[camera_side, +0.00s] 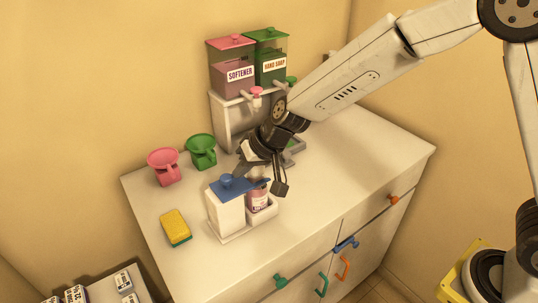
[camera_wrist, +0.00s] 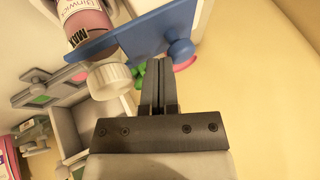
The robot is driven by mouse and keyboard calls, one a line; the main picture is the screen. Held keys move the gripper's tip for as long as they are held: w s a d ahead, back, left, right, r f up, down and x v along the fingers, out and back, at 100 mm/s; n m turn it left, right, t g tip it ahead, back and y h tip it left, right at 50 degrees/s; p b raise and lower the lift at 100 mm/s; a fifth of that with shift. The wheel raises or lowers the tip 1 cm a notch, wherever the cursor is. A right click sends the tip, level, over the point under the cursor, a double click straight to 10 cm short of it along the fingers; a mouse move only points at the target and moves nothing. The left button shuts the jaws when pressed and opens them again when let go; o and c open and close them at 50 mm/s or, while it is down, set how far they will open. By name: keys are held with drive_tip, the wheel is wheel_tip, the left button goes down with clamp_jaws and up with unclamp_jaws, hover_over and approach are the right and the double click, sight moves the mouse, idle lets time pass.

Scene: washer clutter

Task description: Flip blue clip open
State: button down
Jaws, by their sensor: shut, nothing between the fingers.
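The blue clip (camera_side: 241,188) is a flat bar with a round knob. In the side view it lies across the top of a white holder (camera_side: 226,214) and reaches toward a pink bottle (camera_side: 258,200) beside it. The wrist view shows the clip (camera_wrist: 140,38) near the bottle (camera_wrist: 85,22) and its white cap (camera_wrist: 109,80). My gripper (camera_wrist: 158,66) is shut and empty, its fingertips close to the clip's knob end in the wrist view. I cannot tell whether they touch. In the side view, my gripper's dark end is just behind and right of the clip and bottle.
A dispenser stand with pink softener (camera_side: 232,68) and green hand soap (camera_side: 271,64) tanks stands behind. Pink (camera_side: 164,166) and green (camera_side: 201,152) cups and a yellow sponge (camera_side: 175,227) are at left. The white counter's right side (camera_side: 365,150) is clear.

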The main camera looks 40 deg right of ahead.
sight(221, 196)
drive_tip(key=shift+a, duration=2.85)
drive_tip(key=shift+r, duration=0.1)
drive_tip(key=v, duration=1)
drive_tip(key=shift+d, duration=0.1)
drive_tip(key=s+d+f+h, duration=0.1)
drive_tip(key=s+d+f, duration=0.2)
drive_tip(key=s+d, duration=0.2)
drive_tip(key=s+d+f+g+h, duration=0.1)
drive_tip(key=s+d+f, duration=0.3)
drive_tip(key=d, duration=0.6)
drive_tip(key=s+d+f+g+h, duration=0.1)
drive_tip(key=s+d+f+h, duration=0.1)
drive_tip(key=s+d+f, duration=0.2)
drive_tip(key=s+d, duration=0.2)
drive_tip(key=d, duration=0.1)
drive_tip(key=shift+s+d+n+h, duration=0.2)
drive_tip(key=shift+n+h, duration=0.1)
drive_tip(key=shift+n, duration=0.1)
